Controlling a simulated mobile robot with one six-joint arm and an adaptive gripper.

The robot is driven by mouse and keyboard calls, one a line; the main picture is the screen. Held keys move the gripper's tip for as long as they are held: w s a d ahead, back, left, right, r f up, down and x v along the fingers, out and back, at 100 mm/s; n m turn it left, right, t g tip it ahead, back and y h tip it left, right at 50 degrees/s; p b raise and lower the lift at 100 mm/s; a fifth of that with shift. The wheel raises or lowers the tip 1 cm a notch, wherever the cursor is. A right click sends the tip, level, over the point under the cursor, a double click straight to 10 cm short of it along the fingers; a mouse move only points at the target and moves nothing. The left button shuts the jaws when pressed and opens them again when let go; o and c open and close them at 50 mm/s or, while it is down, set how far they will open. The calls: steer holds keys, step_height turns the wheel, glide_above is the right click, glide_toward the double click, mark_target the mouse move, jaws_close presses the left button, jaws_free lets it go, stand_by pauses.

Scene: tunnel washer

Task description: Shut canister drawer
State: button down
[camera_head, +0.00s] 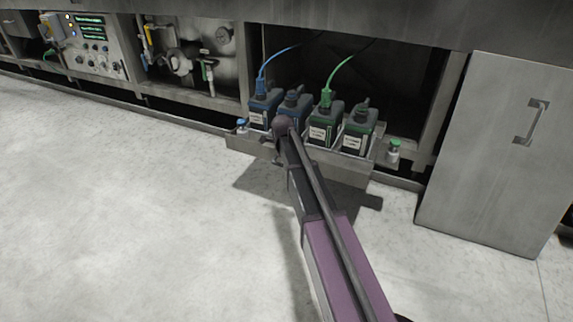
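The canister drawer (340,171) is a grey metal tray pulled out from an open bay under the machine. It holds two blue-capped canisters, the left one (258,116) with a blue hose, and two green-capped canisters, one (319,134) with a green hose and one (354,141) without. My arm reaches up from the bottom right, and its end is in front of the drawer's left half. My gripper (277,145) is small and dark there. Its fingers are hard to make out, and I cannot tell whether it touches the drawer front.
A small blue-capped bottle (240,127) and a green-capped one (392,151) are at the drawer's ends. A grey panel with a handle (530,121) stands at right. Gauges and a control panel (92,45) are at left. The pale floor (120,200) is clear at left.

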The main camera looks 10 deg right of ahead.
mark_target(306, 136)
steer(key=w+d, duration=0.3)
steer(key=w, duration=0.2)
steer(key=w+d, duration=0.4)
steer(key=w, duration=0.1)
steer(key=w+d, duration=0.4)
steer(key=w, duration=0.1)
steer(key=shift+w+d, duration=0.25)
steer(key=shift+w, duration=0.15)
steer(key=c, duration=0.6)
jaws_free()
